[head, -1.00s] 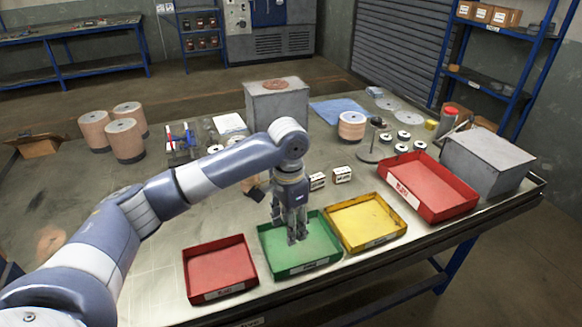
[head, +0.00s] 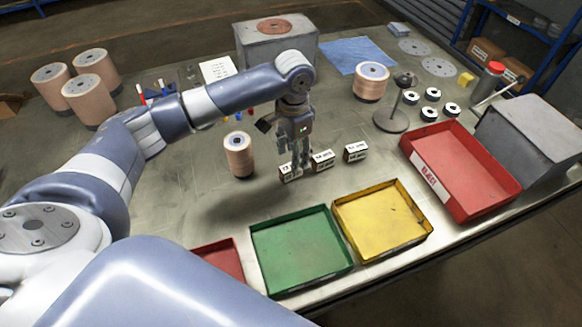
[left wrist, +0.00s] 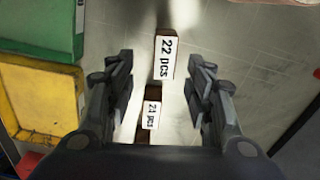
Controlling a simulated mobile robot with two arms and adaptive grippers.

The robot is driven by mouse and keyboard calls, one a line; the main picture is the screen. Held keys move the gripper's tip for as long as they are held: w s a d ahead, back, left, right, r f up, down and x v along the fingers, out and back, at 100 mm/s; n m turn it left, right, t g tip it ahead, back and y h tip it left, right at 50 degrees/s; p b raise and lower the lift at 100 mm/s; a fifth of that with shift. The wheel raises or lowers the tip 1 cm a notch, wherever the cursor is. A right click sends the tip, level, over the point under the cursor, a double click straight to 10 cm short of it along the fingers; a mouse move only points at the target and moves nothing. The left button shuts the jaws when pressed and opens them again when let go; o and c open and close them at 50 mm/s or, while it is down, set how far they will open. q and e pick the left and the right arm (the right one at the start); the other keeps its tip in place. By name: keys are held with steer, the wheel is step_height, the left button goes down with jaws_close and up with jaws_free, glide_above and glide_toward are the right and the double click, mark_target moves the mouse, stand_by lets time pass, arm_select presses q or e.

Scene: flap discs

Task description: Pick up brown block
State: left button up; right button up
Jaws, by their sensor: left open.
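Three small brown blocks with white labelled faces sit in a row on the metal table, behind the trays: a left one (head: 290,173), a middle one (head: 322,160) and a right one (head: 355,152). My left gripper (head: 294,163) points down at the left block, its fingers partly covering it. In the left wrist view a block marked "22 pcs" (left wrist: 165,58) lies ahead, between the lines of the open, empty fingers (left wrist: 160,88). A block marked "21 pcs" (left wrist: 151,112) shows nearer the gripper's body. Contact cannot be told. My right gripper is out of view.
A green tray (head: 256,262), a yellow tray (head: 425,233) and a red tray (head: 221,257) line the front edge. A larger red tray (head: 432,190) lies right. A disc stack (head: 239,156) stands just left of the gripper. A grey box (head: 275,38) is behind.

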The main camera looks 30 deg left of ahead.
mark_target(290, 167)
arm_select(q)
steer(key=shift+f, duration=0.4)
steer(key=f, duration=0.1)
steer(key=f+p, duration=0.1)
steer(key=f, duration=0.3)
steer(key=shift+a+p, duration=0.4)
steer(key=shift+f, duration=0.3)
steer(key=shift+c, duration=1.1)
steer(key=c, duration=0.9)
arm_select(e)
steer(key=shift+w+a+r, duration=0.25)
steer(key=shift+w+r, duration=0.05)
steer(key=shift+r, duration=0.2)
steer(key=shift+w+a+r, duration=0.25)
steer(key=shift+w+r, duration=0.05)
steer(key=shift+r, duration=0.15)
